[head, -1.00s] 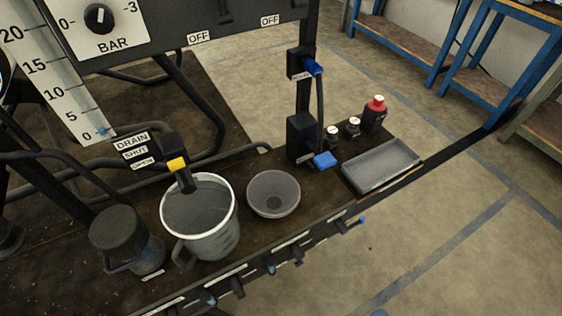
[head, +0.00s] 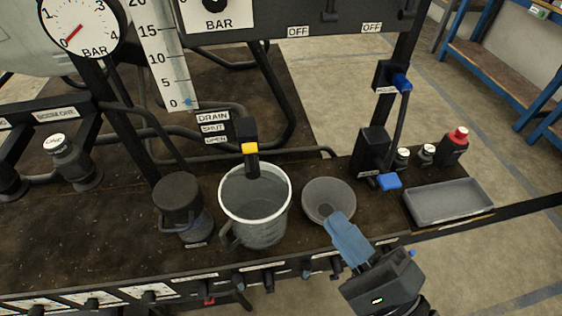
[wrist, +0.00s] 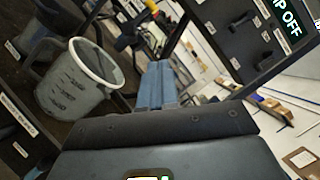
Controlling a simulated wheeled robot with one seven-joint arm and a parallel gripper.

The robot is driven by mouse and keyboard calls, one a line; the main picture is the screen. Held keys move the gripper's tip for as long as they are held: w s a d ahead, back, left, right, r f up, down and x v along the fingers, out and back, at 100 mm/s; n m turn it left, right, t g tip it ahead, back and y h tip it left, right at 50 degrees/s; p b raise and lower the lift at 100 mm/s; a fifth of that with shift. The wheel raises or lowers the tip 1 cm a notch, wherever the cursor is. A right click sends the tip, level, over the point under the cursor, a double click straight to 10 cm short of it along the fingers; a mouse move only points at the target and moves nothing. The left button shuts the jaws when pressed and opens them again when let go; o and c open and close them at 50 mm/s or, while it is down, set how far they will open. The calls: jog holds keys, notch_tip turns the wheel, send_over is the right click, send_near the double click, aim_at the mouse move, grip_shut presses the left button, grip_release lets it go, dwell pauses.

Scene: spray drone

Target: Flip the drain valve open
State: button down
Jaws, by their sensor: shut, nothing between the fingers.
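The drain valve (head: 246,135) is a black block with a yellow lever (head: 250,148), beside labels reading DRAIN, SHUT and OPEN. Its black spout points down into a clear measuring jug (head: 264,238) with a white rim. The fingers (wrist: 158,68) also show shut in the wrist view.
The grey bowl (head: 322,190) stands right of the jug, and a dark lidded container (head: 178,192) stands left of it. A blue-handled valve (head: 389,181), small bottles and a grey tray (head: 450,200) are further right. Pipes run behind the valve.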

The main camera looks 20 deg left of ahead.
jog(key=p, duration=0.4)
send_near(251, 156)
jog(key=shift+w+a+r, duration=0.9)
jog(key=shift+w+a, duration=0.85)
jog(key=shift+w, duration=1.05)
